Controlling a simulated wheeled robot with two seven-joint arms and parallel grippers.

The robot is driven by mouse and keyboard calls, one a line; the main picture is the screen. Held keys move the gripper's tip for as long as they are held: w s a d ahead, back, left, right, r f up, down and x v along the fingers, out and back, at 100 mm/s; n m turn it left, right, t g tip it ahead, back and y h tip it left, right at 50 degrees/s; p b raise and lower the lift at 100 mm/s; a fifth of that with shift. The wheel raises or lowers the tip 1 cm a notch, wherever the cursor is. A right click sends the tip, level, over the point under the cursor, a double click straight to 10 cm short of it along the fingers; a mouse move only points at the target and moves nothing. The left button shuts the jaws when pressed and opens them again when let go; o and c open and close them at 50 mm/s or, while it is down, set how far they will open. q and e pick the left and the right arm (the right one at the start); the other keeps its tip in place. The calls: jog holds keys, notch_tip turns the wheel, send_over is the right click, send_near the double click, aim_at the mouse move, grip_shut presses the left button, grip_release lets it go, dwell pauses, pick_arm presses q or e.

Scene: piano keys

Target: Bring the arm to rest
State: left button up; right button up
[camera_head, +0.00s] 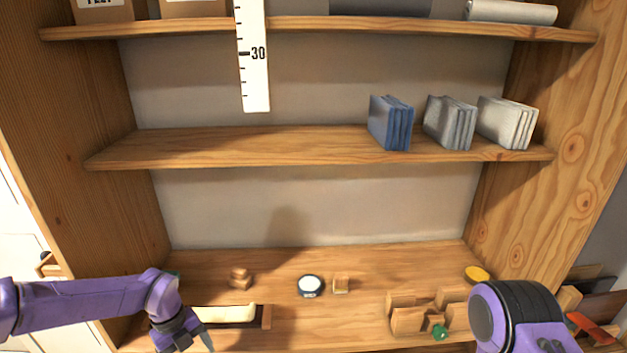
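My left arm comes in from the left, and its dark gripper (185,338) points down at the bottom edge of the head view. It is in front of the lowest shelf (350,262), beside a tray (266,317) with a pale long piece (228,313) on it. The bottom edge cuts it off, so its opening cannot be made out, and I see nothing held. My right arm (520,315) shows as a purple and black link at the lower right. Its gripper is not in view. No piano keys can be made out.
The lowest shelf holds small wooden pieces (240,279), a round white-topped item (310,286), a wooden block (341,285), a wooden block group (428,312) and a yellow disc (477,274). Books (391,123) stand on the middle shelf (250,145). A white ruler (253,60) hangs above.

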pick_arm(q)
jog(key=s+a+f+m+t+y+b, duration=0.2)
jog(key=s+f+m+y, duration=0.25)
jog(key=f+m, duration=0.4)
jog(key=s+a+f+m+t+y+b, duration=0.1)
jog(key=s+a+f+m+y+b, duration=0.25)
jog(key=m, duration=0.85)
jog(key=s+d+f+m+h+b, duration=0.1)
jog(key=s+f+m+b, duration=0.2)
jog(key=s+f+m, duration=0.3)
jog(key=s+d+f+m+t+h+b, duration=0.1)
jog(key=s+d+f+m+b, duration=0.1)
jog(key=s+f+m+b, duration=0.2)
jog(key=s+f+m, duration=0.3)
jog(key=s+m, duration=0.4)
jog(key=s, duration=0.2)
jog(key=shift+f+m+t, duration=0.3)
jog(key=shift+m, duration=0.05)
jog(key=shift+s+d, duration=0.1)
